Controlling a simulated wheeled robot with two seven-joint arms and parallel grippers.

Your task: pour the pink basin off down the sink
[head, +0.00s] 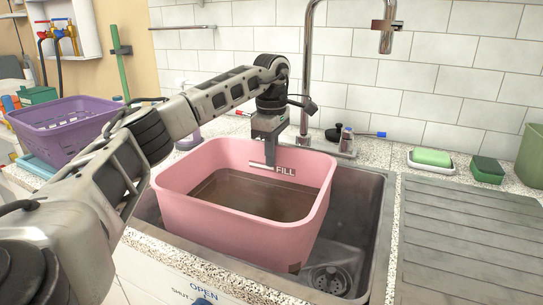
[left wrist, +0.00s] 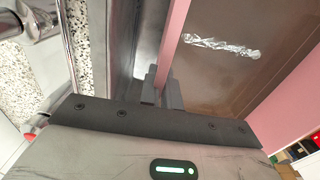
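The pink basin (head: 235,235) stands in the metal sink (head: 372,215), filling its left part, with brown murky water (head: 255,196) inside. The sink's drain (head: 331,280) shows at the lower right, clear of the basin. My left gripper (head: 270,152) is at the basin's back rim, beside the "FILL" mark. In the left wrist view its fingers (left wrist: 162,90) lie on either side of the pink rim (left wrist: 178,35), closed on it. A pale glossy streak (left wrist: 222,46) shows on the brown water there. My right gripper is not in view.
A chrome faucet (head: 307,80) rises behind the basin. Green soap on a dish (head: 432,158) and a sponge (head: 487,170) lie at the right. A purple basket (head: 70,128) stands left. The ribbed drainboard (head: 465,240) is clear.

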